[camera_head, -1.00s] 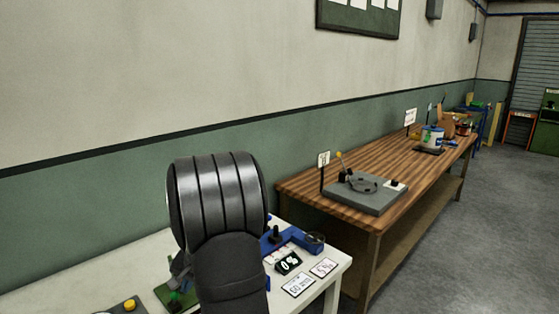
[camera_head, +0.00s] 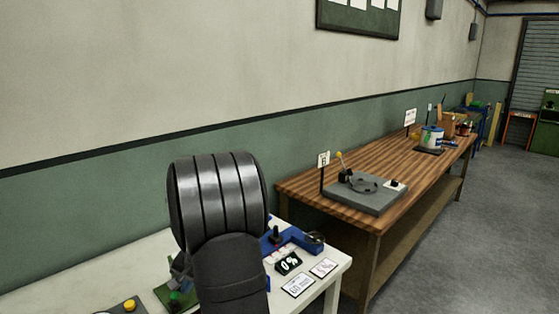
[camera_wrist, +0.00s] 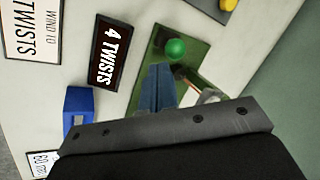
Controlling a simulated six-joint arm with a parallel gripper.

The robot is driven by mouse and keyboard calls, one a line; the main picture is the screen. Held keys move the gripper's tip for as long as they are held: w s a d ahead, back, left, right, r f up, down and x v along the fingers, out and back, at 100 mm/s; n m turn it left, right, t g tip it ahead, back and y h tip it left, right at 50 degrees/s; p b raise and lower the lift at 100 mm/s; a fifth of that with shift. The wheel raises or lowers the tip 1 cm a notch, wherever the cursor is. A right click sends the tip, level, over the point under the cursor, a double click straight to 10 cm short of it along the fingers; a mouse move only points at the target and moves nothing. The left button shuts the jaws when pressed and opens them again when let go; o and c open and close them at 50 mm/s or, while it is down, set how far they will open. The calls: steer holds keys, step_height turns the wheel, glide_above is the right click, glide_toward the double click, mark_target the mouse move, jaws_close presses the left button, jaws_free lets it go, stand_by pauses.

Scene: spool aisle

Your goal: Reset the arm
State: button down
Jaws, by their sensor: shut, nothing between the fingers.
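My arm (camera_head: 218,205), a dark ribbed joint above a black link, stands upright over the white table in the head view. It hides much of the table behind it. In the wrist view my gripper (camera_wrist: 170,125) shows as a dark grey bolted bar across the lower part of the picture. It is shut, with no held object visible.
A "4 TWISTS" sign (camera_wrist: 109,52) lies beside the green board. A wooden bench (camera_head: 400,165) with a grey device (camera_head: 365,193) stands right; open floor lies beyond.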

steer(key=s+d+f+v, duration=0.1)
steer(key=v, duration=0.7)
steer(key=w+a+f+g+h, duration=0.1)
steer(key=w+a+f, duration=0.55)
steer(key=a, duration=0.25)
steer(key=s+d+r+n, duration=0.2)
steer(key=r+n, duration=0.3)
steer(key=s+d+r+n+t, duration=0.1)
steer(key=d+r+n, duration=0.1)
steer(key=r+n, duration=0.2)
steer(key=shift+s+r+n+y, duration=0.4)
steer(key=shift+r, duration=0.4)
steer(key=shift+d, duration=0.1)
steer(key=shift+t, duration=0.3)
